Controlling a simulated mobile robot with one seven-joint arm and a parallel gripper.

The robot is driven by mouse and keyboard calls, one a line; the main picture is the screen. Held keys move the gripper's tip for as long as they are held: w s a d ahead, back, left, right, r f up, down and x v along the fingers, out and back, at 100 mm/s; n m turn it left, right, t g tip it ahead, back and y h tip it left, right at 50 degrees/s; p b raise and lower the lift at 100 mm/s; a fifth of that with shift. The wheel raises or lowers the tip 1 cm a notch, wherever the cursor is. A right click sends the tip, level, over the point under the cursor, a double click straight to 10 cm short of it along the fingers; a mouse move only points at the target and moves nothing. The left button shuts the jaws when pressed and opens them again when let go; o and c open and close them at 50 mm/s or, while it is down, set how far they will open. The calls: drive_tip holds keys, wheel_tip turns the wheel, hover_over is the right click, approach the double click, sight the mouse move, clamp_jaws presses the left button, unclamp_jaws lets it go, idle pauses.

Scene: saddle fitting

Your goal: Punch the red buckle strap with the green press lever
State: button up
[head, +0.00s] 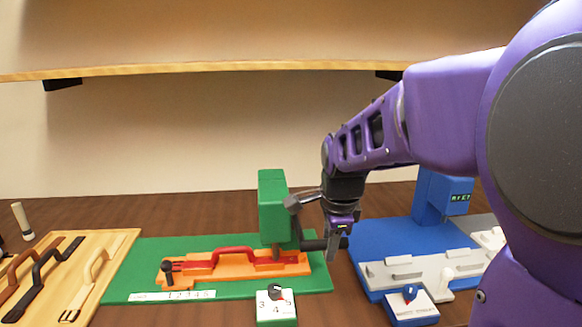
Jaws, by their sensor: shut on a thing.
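The green press (273,200) stands on a green base (130,272) left of my gripper. The red buckle strap (205,263) lies along an orange holder (210,276) on that base, and its right end runs under the press head.
A white dial box (276,308) with a black knob sits at the front of the green base. A blue press (432,200) on a blue base stands right, with a blue-knobbed box (410,307) before it. A wooden board (112,250) with several straps lies left. A shelf (220,70) spans above.

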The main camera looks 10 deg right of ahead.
drive_tip(key=shift+s+f, duration=0.15)
drive_tip(key=shift+f, duration=0.7)
drive_tip(key=shift+s+f, duration=0.1)
drive_tip(key=shift+f, duration=0.75)
drive_tip(key=shift+r, duration=0.1)
drive_tip(key=shift+r+p, duration=1.35)
drive_tip(key=shift+r, duration=0.15)
